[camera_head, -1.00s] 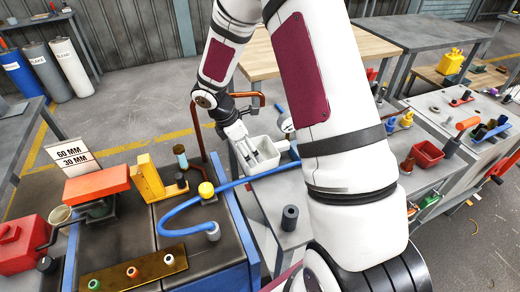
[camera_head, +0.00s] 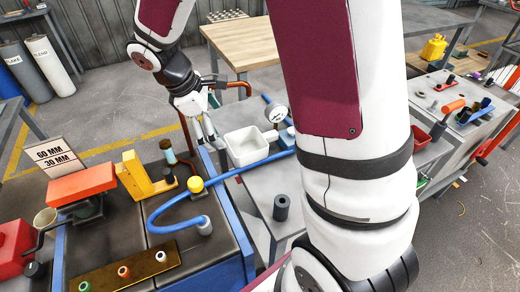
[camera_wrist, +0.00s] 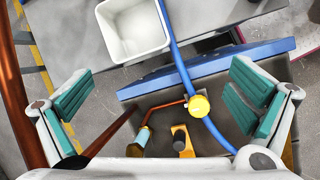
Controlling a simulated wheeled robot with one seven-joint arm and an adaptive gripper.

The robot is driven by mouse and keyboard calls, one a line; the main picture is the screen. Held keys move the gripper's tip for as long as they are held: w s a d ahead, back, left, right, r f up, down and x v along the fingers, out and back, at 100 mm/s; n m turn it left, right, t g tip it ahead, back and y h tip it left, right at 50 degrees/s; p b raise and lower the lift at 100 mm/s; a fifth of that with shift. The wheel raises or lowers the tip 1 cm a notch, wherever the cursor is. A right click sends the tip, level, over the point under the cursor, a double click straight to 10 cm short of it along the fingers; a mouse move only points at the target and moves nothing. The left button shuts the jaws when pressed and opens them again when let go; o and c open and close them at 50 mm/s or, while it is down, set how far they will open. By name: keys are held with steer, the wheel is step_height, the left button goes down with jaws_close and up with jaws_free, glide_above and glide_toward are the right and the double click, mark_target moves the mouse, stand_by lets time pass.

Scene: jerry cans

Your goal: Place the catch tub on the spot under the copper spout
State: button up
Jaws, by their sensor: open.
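The catch tub (camera_head: 246,147) is a white, open, square-rimmed tub. It stands upright on the grey bench, beside the blue hose. The wrist view shows it at the top (camera_wrist: 134,28), and it looks empty. My gripper (camera_head: 210,138) is open and empty, just left of the tub and apart from it. In the wrist view, its teal-padded fingers (camera_wrist: 158,95) are wide apart, with the tub beyond them. The copper spout (camera_head: 238,86) is partly hidden behind my gripper; copper pipe also runs down the left of the wrist view (camera_wrist: 14,95). I cannot make out the spot under it.
The blue-edged bench (camera_head: 218,240) carries a yellow block (camera_head: 140,175), a yellow-topped fitting (camera_head: 196,186) and the blue hose (camera_head: 172,207). A black cylinder (camera_head: 281,207) and a round gauge (camera_head: 278,115) stand near the tub. The grey bench front is mostly clear.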

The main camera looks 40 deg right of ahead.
steer(key=s+r+m+t+y, duration=0.1)
steer(key=s+r+m, duration=0.5)
steer(key=s+r, duration=0.55)
steer(key=s+a+m+t+y, duration=0.1)
steer(key=s+a+m, duration=0.1)
steer(key=s, duration=0.4)
steer(key=s+a+r+m+t+y, duration=0.1)
steer(key=s+a+m+y, duration=0.1)
steer(key=s, duration=0.5)
steer(key=shift+r+m+t, duration=0.2)
steer(key=shift+m+t, duration=0.1)
steer(key=shift+m, duration=0.5)
steer(key=shift+w, duration=0.1)
steer(key=shift+t, duration=0.5)
step_height(320, 180, up, 5)
steer(key=p, duration=0.4)
steer(key=shift+r, duration=0.1)
